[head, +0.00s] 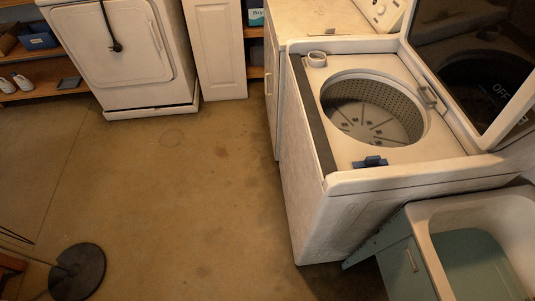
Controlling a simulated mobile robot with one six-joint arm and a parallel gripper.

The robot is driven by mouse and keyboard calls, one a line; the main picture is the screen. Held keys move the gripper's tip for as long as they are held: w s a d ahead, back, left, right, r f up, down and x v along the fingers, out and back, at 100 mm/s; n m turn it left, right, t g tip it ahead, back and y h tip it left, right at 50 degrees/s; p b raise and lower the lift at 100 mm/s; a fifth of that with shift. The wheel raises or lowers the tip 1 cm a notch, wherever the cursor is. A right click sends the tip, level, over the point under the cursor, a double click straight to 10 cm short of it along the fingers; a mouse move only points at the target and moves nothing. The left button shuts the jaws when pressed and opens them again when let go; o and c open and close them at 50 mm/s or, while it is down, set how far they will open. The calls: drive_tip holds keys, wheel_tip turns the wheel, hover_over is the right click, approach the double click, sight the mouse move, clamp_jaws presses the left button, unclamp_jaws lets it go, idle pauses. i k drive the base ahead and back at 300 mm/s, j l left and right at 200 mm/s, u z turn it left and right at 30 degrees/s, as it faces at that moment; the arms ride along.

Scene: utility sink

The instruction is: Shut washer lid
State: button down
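The white top-loading washer (325,215) stands at the right of the head view, its top opening uncovered. Its perforated metal drum (372,112) is in plain sight and looks empty. The washer lid (468,62), a dark glassy panel in a pale frame, stands raised along the right side of the opening. Part of the lid runs out of the picture at the right. A small blue item (370,162) is on the washer's top at the near edge of the opening. My gripper is not in view.
A utility sink (465,215) on a teal cabinet adjoins the washer's near right side. Another white appliance (320,15) stands behind the washer. A white front-door machine (115,55) and shelves are at upper left. A black round base (78,272) stands lower left. The middle floor is clear.

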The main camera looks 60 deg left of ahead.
sight(479, 55)
drive_tip(key=k+u, duration=0.1)
drive_tip(key=u, duration=0.3)
drive_tip(key=k+u, duration=0.1)
drive_tip(key=u, duration=0.25)
drive_tip(key=k+u, duration=0.1)
drive_tip(key=u, duration=0.3)
